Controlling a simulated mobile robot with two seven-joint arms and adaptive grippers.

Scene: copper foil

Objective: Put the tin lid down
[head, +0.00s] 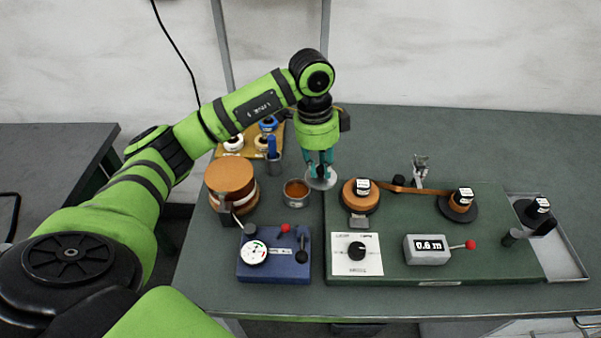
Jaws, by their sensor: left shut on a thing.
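The tin lid (321,184) is a pale round metal disc, close to the right of the tin in the picture. My left gripper (319,166) points down with its fingers shut on the lid. I cannot tell whether the lid touches the bench or hangs just above it. The tin (296,199) is a small round silver can, open at the top, with orange-brown contents. My right gripper is not in view.
A green board (470,215) with copper foil reels and a "0.6 m" display (427,249) lies to the right. A blue box (274,268) with a dial is in front. A large copper roll (230,178) stands left. Free bench lies behind the board.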

